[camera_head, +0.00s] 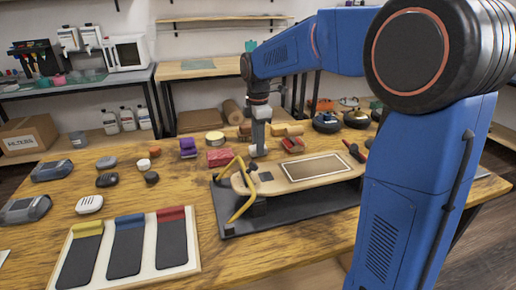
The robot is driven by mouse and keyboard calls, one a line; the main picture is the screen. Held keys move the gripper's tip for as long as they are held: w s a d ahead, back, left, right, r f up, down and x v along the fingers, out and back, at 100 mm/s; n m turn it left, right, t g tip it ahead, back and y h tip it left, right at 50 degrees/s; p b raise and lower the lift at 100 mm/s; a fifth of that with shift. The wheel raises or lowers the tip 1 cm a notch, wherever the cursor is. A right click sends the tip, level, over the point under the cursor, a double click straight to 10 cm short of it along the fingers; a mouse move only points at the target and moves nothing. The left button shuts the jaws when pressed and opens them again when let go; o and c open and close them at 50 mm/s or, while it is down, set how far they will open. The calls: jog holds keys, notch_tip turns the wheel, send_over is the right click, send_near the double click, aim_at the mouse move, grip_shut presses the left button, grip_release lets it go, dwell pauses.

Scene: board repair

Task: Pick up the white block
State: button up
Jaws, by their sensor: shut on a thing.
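My gripper (258,143) hangs down from my blue arm, behind the skateboard deck on the wooden table. It is shut on a small pale piece, which looks like the white block (258,151). The block is small here and partly covered by the jaws. I cannot tell whether it touches the table or hangs just above it.
A wooden board (252,183) with a framed panel lies on a dark mat (234,226), with a yellow clamp (240,209) at its left end. Red (220,158) and purple (188,147) blocks stand left of my gripper. A tray (186,266) holds three dark pads in front.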

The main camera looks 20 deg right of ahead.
notch_tip(320, 180, up, 10)
dwell(0.5)
jog(key=shift+r, duration=0.1)
dwell(0.5)
jog(key=shift+f, duration=5)
jog(key=shift+f, duration=0.15)
jog(key=o, duration=1.2)
jog(key=shift+c, duration=0.2)
notch_tip(320, 180, up, 12)
